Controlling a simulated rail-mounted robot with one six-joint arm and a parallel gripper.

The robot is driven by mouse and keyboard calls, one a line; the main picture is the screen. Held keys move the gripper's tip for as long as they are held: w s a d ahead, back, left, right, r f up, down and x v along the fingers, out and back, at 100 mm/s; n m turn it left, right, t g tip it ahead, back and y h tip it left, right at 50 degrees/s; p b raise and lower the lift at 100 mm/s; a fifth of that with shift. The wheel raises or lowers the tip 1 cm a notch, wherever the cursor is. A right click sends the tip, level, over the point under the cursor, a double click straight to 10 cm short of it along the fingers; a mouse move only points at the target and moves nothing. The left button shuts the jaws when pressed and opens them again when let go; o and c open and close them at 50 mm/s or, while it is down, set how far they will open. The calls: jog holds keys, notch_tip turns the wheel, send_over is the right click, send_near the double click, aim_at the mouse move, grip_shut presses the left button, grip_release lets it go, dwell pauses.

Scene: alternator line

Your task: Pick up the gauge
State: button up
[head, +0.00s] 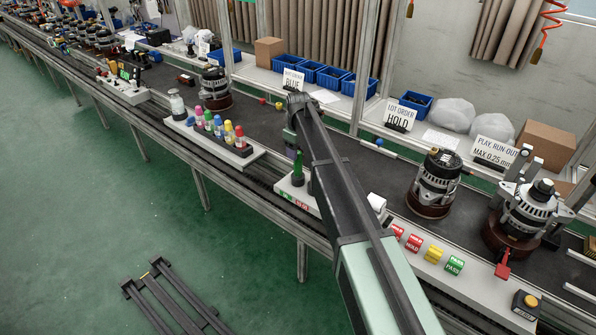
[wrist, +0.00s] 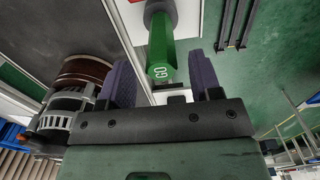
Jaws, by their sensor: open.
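The gauge (wrist: 161,48) is a green plug with GO printed on its end. In the wrist view it lies between the two purple finger pads of my gripper (wrist: 160,66), with a gap on each side. My gripper is open and no contact shows. In the head view the green gauge (head: 298,168) stands upright on a white tray (head: 284,187) with green and red labels along its front. My gripper (head: 291,153) is mostly hidden behind my arm there, close to the gauge's top.
An alternator (head: 437,183) stands right of my arm, and another (head: 527,215) stands further right. A rack of coloured bottles (head: 218,130) is to the left. HOLD, yellow and PASS blocks (head: 434,254) line the front edge. A white roll (head: 376,203) is close beside my arm.

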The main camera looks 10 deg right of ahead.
notch_tip(320, 180, down, 4)
jog(key=shift+r+b, duration=0.1)
jog(key=shift+b, duration=0.95)
jog(key=shift+r, duration=0.25)
jog(key=c, duration=1)
jog(key=shift+c, duration=0.2)
jog(key=shift+r+p, duration=0.1)
jog(key=shift+p, duration=0.25)
notch_tip(320, 180, up, 20)
jog(key=p, duration=1.9)
jog(key=shift+p, duration=0.4)
